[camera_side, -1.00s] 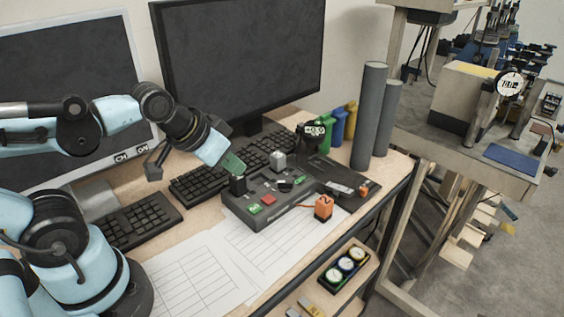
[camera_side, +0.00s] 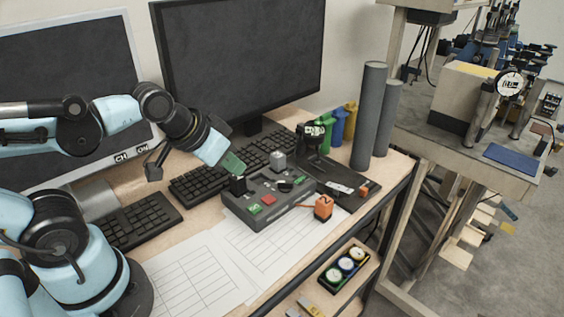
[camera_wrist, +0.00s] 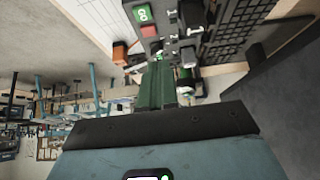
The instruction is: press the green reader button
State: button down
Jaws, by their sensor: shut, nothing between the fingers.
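A green button (camera_side: 255,208) with pale lettering sits at the front left corner of a dark control box (camera_side: 270,222), beside a red button (camera_side: 268,199). The green button (camera_wrist: 143,14) also shows at the top of the wrist view, with the red button (camera_wrist: 149,31) just below it. My gripper (camera_side: 236,167) has green fingers, shut and empty. It is over the back left part of the box, by an upright black block (camera_side: 238,185), away from the green button. I cannot tell whether it touches the block. In the wrist view, my gripper's fingers (camera_wrist: 157,80) point toward the box.
A grey block (camera_side: 278,159) stands at the back of the box. An orange block (camera_side: 323,206) is to its right. Paper sheets (camera_side: 195,278) cover the desk in front. Tall grey cylinders (camera_side: 369,115) stand at the right.

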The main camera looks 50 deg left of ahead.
aim_at(252, 211)
dwell(0.4)
jog(key=m, duration=0.2)
jog(key=w+d+m+t, duration=0.1)
jog(key=m, duration=0.2)
jog(key=w+d+r+m+t+y, duration=0.1)
jog(key=m, duration=0.2)
jog(key=shift+w+f, duration=0.1)
jog(key=shift+f, duration=4.25)
jog(key=shift+f, duration=0.15)
jog(key=shift+f, duration=0.3)
